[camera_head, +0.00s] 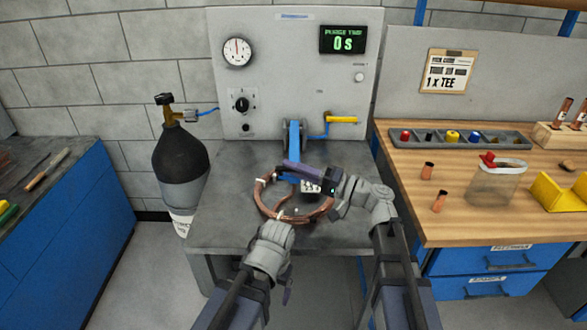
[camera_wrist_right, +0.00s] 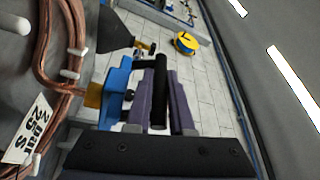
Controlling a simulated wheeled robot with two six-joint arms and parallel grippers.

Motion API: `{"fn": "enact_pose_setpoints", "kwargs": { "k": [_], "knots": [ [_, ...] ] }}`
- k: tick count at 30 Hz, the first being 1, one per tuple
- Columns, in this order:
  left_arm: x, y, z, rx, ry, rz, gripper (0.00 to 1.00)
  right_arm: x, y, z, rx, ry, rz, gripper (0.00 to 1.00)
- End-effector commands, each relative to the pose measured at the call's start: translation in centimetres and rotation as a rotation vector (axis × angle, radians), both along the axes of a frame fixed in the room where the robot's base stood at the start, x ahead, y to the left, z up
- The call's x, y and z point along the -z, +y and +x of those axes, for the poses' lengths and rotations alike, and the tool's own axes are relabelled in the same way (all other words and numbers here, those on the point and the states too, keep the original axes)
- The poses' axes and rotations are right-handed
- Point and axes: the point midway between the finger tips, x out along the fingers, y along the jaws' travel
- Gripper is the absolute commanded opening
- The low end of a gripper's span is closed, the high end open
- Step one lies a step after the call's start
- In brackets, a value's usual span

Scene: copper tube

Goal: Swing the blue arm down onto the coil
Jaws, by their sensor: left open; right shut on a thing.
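The copper coil (camera_head: 260,200) lies on the grey bench below the panel; a tag hangs on it in the right wrist view (camera_wrist_right: 48,45). The blue arm (camera_head: 294,142) reaches from its mount on the panel toward the coil's far side. In the right wrist view the blue arm (camera_wrist_right: 115,82) has a yellowish pad close beside the coil; contact is unclear. My right gripper (camera_head: 294,172) is shut on the blue arm's black handle (camera_wrist_right: 160,92). My left gripper (camera_head: 281,217) is open at the coil's near side, its fingers partly hidden by its wrist.
A dark gas bottle (camera_head: 180,155) stands left of the bench. A yellow-handled lever (camera_head: 342,119) sticks out right of the blue arm's mount. A wooden worktop (camera_head: 400,180) at right holds a parts tray (camera_head: 460,138), a jar (camera_head: 495,185) and copper pieces. The display reads 0 s.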

Motion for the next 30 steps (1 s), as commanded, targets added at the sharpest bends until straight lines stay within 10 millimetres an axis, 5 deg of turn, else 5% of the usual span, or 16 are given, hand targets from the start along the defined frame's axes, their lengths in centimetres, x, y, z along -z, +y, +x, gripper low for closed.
{"fn": "enact_pose_setpoints", "kwargs": {
  "k": [5,6,9,20,30],
  "knots": [
    [0.2,0.0,0.0,0.000,0.000,0.000,0.89,0.5,0.1,-0.3,-0.006,0.001,-0.014,0.00],
    [0.2,0.0,0.0,0.000,0.000,0.000,0.89,0.5,0.1,-0.3,-0.006,0.001,-0.014,0.22],
    [0.2,0.0,0.0,0.000,0.000,0.000,0.89,0.5,0.1,-0.3,-0.006,0.001,-0.014,0.32],
    [0.1,0.0,0.0,0.000,0.000,0.000,0.89,0.4,-0.1,-0.2,-0.003,0.001,-0.010,0.32],
    [0.9,0.0,0.0,0.000,0.000,0.000,0.89,1.1,-4.5,-2.0,0.000,0.001,-0.011,0.32]
  ]
}}
